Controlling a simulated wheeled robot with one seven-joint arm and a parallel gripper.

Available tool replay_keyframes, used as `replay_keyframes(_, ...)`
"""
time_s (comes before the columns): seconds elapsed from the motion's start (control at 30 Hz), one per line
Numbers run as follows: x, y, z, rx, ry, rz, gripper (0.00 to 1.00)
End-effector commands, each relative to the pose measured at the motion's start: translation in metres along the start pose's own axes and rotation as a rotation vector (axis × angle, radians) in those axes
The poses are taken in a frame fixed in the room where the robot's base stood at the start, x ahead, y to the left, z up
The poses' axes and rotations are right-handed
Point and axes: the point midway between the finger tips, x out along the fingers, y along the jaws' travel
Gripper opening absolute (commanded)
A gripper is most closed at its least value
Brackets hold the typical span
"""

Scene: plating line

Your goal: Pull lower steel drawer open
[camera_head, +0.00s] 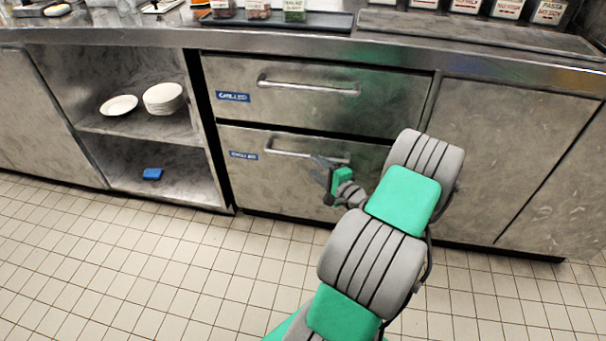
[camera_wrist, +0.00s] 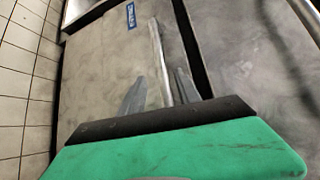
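The lower steel drawer (camera_head: 262,183) has a "CHILLED" label and a horizontal bar handle (camera_head: 292,153). Its front looks flush with the cabinet. My gripper (camera_head: 322,161) is at the right part of this handle. In the wrist view the handle (camera_wrist: 158,50) runs between the two fingers of my gripper (camera_wrist: 160,88), one on each side. The fingers are apart, with gaps beside the bar, so the gripper looks open. The near end of the handle is hidden behind the gripper's body.
The upper drawer (camera_head: 300,112) above is shut and has its own handle (camera_head: 308,87). Open shelves on the left hold white plates (camera_head: 163,98) and a blue item (camera_head: 152,174). A steel counter (camera_head: 270,42) runs above. The tiled floor (camera_head: 150,260) in front is clear on the left.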

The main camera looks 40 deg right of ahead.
Motion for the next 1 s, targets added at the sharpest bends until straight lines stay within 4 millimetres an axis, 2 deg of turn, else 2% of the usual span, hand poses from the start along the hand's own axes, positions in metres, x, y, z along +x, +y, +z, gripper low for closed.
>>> replay_keyframes(0.07,0.007,0.0,-0.001,0.005,0.003,-0.007,0.4)
replay_keyframes(0.3,0.053,-0.001,0.001,0.0,-0.002,-0.006,0.4)
replay_keyframes(0.43,0.07,-0.002,0.0,0.0,0.0,-0.005,0.4)
replay_keyframes(0.73,0.076,-0.003,0.0,0.001,0.002,-0.003,0.4)
replay_keyframes(1.0,0.075,-0.003,0.0,0.001,0.001,-0.003,0.18)
